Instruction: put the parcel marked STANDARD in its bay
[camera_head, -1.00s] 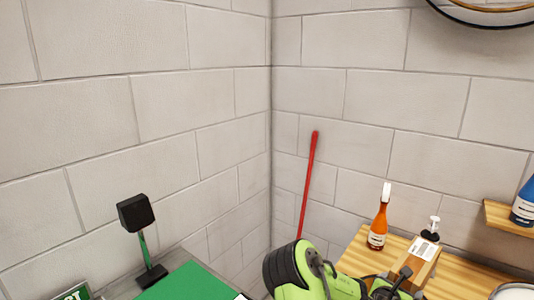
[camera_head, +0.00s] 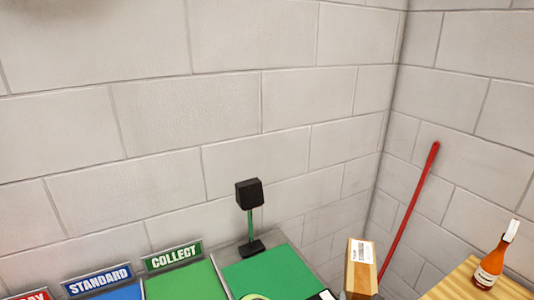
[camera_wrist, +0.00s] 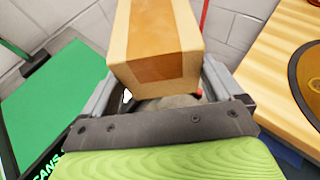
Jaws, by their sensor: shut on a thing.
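A brown cardboard parcel (camera_head: 361,270) with a white label shows at the bottom right of the head view; its label is too small to read. In the wrist view my gripper (camera_wrist: 166,98) is shut on the parcel (camera_wrist: 155,35), with one finger on each side of it. The gripper itself is out of the head view. The blue STANDARD bay (camera_head: 120,292) lies at the bottom left of the head view, behind it a blue sign (camera_head: 98,280) reading STANDARD. The parcel is well to the right of this bay.
The green COLLECT bay (camera_head: 185,282) with its sign (camera_head: 173,255) is right of STANDARD. A red sign (camera_head: 38,295) is cut off at far left. A black device on a green post (camera_head: 250,210) stands behind a green surface (camera_head: 270,275). An orange bottle (camera_head: 492,262) stands on a wooden top (camera_head: 470,285).

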